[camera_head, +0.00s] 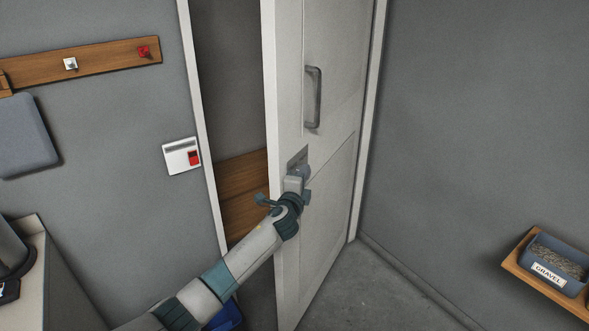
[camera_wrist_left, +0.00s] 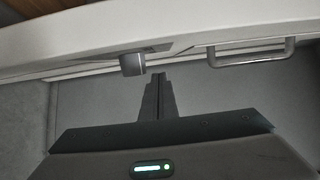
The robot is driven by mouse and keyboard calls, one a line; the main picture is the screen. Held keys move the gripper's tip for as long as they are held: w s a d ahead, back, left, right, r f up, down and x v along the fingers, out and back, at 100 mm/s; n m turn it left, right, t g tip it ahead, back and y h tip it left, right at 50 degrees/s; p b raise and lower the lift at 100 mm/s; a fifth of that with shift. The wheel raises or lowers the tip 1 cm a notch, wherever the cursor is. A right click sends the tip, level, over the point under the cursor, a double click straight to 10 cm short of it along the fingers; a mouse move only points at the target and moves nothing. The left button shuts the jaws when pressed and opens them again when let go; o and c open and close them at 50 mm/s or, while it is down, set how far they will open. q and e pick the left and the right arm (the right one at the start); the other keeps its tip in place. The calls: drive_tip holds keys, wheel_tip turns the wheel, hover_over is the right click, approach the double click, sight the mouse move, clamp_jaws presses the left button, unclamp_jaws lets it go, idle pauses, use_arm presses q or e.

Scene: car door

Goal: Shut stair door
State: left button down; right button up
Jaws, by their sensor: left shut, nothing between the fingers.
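The white stair door (camera_head: 328,185) stands ajar in its frame, hinged on the right, with a dark gap along its left edge. It carries a grey bar handle (camera_head: 314,97) and, lower down near its free edge, a round knob (camera_head: 303,171). My left gripper (camera_head: 296,180) is at the door's face by the knob. In the left wrist view, the shut, empty fingers (camera_wrist_left: 157,80) point at the door beside the knob (camera_wrist_left: 131,64), with the bar handle (camera_wrist_left: 252,54) to the right. Whether the fingertips touch the door is unclear. My right gripper is not in view.
Wooden boards (camera_head: 243,180) show through the gap. A white wall panel with a red switch (camera_head: 181,156) is left of the frame. A wooden hook rail (camera_head: 100,60) hangs at upper left. A gravel tray (camera_head: 556,265) sits on a shelf at right. Floor (camera_head: 365,285) before the door is clear.

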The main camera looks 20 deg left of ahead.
sight(294, 170)
use_arm(q)
drive_tip(key=a, duration=0.3)
drive_tip(key=shift+w+a+p, duration=0.2)
drive_tip(key=shift+p, duration=0.15)
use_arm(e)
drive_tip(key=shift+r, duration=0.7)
